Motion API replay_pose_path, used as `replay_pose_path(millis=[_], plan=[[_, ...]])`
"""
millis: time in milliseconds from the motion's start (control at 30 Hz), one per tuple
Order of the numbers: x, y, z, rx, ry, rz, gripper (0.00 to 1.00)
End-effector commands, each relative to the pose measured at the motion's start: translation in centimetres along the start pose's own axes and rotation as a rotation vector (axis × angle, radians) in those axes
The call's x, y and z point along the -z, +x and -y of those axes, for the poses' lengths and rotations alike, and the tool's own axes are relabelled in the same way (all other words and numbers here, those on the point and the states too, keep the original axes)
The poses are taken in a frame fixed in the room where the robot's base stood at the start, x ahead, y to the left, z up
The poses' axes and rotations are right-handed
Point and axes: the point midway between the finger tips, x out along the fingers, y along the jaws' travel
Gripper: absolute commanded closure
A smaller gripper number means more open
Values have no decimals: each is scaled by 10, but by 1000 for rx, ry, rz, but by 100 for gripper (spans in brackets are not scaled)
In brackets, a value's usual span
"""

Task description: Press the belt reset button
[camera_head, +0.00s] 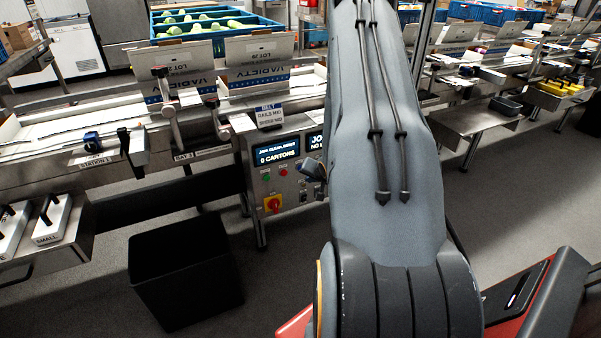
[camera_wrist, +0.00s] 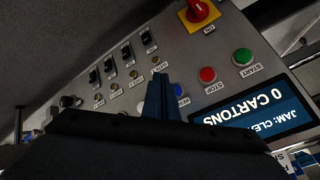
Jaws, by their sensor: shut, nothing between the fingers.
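The grey control panel (camera_head: 288,190) stands below the belt; it also fills much of the wrist view (camera_wrist: 130,100), upside down. A blue button (camera_wrist: 179,91) shows just right of my gripper (camera_wrist: 158,80); its label is partly hidden. My gripper's fingers are shut and empty, pointing at the panel between the blue button and a row of small knobs. I cannot tell whether the tips touch the panel. In the head view my gripper (camera_head: 314,170) shows partly beside my forearm, in front of the panel. The screen (camera_wrist: 258,110) reads a jam message and "0 CARTONS".
The red stop button (camera_wrist: 207,75) and green start button (camera_wrist: 242,57) sit right of the blue one. A red-yellow rotary switch (camera_wrist: 200,12) and several black switches (camera_wrist: 128,56) are nearby. A black bin (camera_head: 185,275) stands on the floor at left.

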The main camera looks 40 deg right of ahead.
Motion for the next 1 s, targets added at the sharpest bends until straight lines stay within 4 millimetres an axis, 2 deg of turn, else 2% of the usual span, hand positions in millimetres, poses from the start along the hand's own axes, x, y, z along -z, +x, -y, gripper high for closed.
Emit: replay_pose_path(millis=[100, 333, 1000], plan=[[8, 11, 7, 1, 0, -1, 100], [16, 22, 16, 0, 1, 0, 100], [17, 23, 17, -1, 1, 0, 100]])
